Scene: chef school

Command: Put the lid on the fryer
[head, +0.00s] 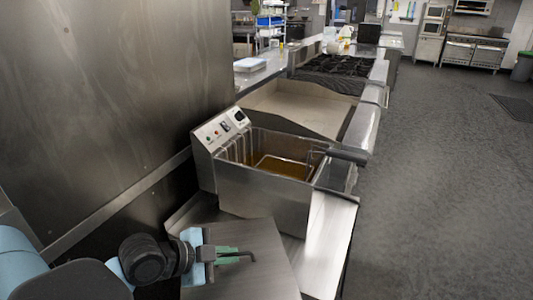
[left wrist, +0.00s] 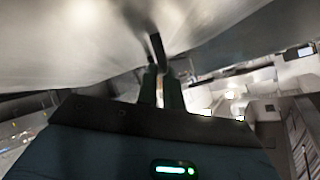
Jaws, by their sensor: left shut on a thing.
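The fryer (head: 262,195) is a steel box with a control panel (head: 225,127) at its back left. Its top is open, and a wire basket and amber oil (head: 283,167) show inside. The lid (head: 262,280) is a flat steel plate in front of the fryer, nearer to me and apart from the fryer's opening. My left gripper (head: 228,254) is shut on the lid's dark handle (head: 243,253). In the left wrist view the fingers (left wrist: 160,88) close around the handle (left wrist: 157,50), with the lid's broad metal face (left wrist: 75,45) beside it. My right gripper is not in view.
A tall steel wall or cabinet side (head: 110,100) rises close on the left. A steel counter (head: 328,235) extends under and right of the fryer. A griddle (head: 295,105) and a burner range (head: 338,65) lie beyond. The floor (head: 440,180) on the right is clear.

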